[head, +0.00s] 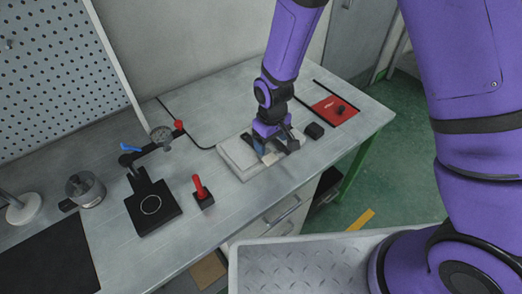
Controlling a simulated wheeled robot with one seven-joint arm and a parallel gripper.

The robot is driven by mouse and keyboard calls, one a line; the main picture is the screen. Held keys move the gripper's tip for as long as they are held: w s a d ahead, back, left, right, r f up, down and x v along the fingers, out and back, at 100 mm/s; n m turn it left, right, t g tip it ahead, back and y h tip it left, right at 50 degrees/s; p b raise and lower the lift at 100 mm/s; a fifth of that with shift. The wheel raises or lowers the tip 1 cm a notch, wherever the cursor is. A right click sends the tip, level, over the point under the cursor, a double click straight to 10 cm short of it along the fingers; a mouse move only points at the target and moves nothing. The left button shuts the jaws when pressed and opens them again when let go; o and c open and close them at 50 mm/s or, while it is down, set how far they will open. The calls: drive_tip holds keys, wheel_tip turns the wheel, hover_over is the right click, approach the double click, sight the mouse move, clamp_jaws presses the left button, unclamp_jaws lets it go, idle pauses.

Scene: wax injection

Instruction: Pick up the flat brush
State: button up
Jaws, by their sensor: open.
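My gripper (277,148) points down over the right part of a pale flat block or pad (238,160) on the grey workbench (225,105). Its jaws are open. A small tan and bluish piece (270,157) shows at the fingers, low against the pale block; it may be the flat brush, but the gripper covers most of it. I cannot tell whether the fingers touch it.
A small black block (314,130) sits close right of the gripper, with a red plate with a black knob (335,110) beyond.

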sight(267, 155)
drive_tip(key=f, duration=0.3)
drive_tip(key=a+f, duration=0.1)
drive_tip(key=shift+w+f, duration=0.25)
drive_tip(key=shift+f, duration=0.9)
drive_tip(key=c, duration=1)
drive_tip(key=shift+r, duration=0.1)
